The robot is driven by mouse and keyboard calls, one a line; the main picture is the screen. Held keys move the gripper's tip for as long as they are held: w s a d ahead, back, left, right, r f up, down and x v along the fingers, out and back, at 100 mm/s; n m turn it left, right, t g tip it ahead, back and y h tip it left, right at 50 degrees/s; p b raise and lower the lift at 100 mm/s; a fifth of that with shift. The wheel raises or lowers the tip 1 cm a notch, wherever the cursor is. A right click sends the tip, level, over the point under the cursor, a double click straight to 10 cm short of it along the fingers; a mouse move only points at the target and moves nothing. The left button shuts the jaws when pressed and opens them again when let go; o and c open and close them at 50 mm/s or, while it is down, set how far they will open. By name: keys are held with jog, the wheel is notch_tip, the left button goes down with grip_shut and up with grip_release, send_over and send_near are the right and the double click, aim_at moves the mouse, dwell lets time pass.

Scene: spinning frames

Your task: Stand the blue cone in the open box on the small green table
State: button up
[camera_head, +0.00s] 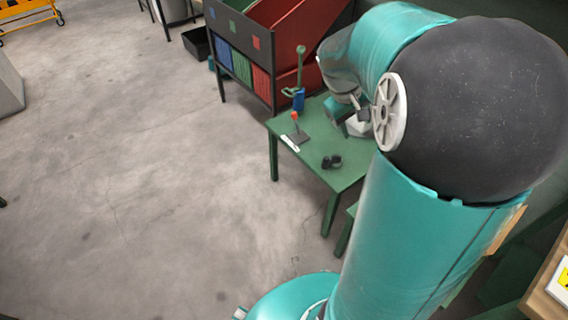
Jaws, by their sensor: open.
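The small green table (315,155) stands right of the picture's middle, partly hidden behind my arm. A small blue object (298,100), perhaps the blue cone, is at its far left part, with a green upright rod showing above it. My gripper (358,112) is at the end of my arm, low over the far right part of the table, right of the blue object and apart from it. It is open, and I see nothing held in it. A pale object (360,127) shows below it, partly hidden. I cannot make out the open box.
A small stand with an orange-red top (296,126) and a black object (331,161) are on the table. A dark rack with red, green and blue panels (240,65) stands behind. The concrete floor (130,180) at left is clear.

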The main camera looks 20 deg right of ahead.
jog(key=s+a+r+t+y, duration=0.1)
jog(key=s+a+r+t, duration=0.1)
jog(key=a, duration=0.6)
jog(key=s+a+r+t+y, duration=0.2)
jog(key=s+a, duration=0.3)
jog(key=a, duration=0.3)
jog(key=s+a+r+t+y, duration=0.1)
jog(key=s+a+r+t, duration=0.1)
jog(key=a, duration=0.6)
jog(key=shift+s+r+m, duration=0.3)
jog(key=shift+s+r, duration=0.6)
jog(key=shift+s, duration=0.1)
jog(key=shift+a, duration=0.1)
jog(key=c, duration=0.3)
